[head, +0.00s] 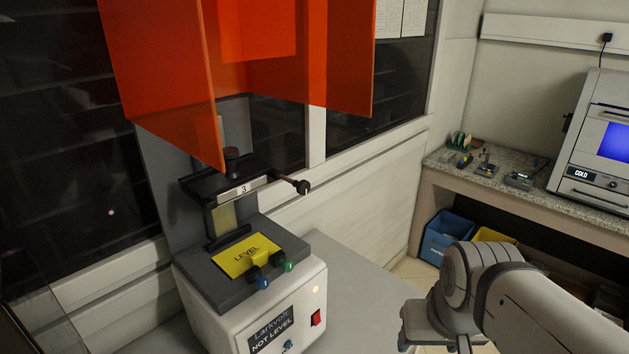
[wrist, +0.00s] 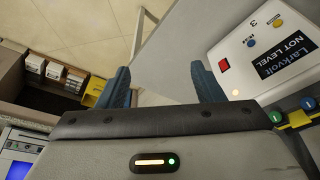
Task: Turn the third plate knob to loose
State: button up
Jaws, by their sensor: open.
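The machine (head: 190,283) marked 3 stands at the left in the head view. A black round knob (head: 231,153) sits on top of its black upper clamp (head: 205,190), and a rod with a black ball end (head: 303,187) sticks out to the right. Below is a yellow LEVEL plate (head: 246,254) with a blue knob (head: 263,283) and a green knob (head: 287,266) at its front. I cannot tell which knob is the plate knob or read its setting. My gripper (wrist: 163,87) is open and empty in the wrist view, apart from the machine front (wrist: 238,57).
The display (head: 272,326) reads NOT LEVEL, with a red switch (head: 316,318) beside it. Orange clear panels (head: 170,70) hang above the machine. A bench (head: 445,172) with small parts and a blue bin (head: 447,235) are to the right. The grey surface right of the machine is bare.

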aim_at(303, 187)
jog(key=z, duration=0.45)
jog(key=k, duration=1)
jog(key=u, duration=0.25)
jog(key=i, duration=0.5)
jog(key=u, duration=0.1)
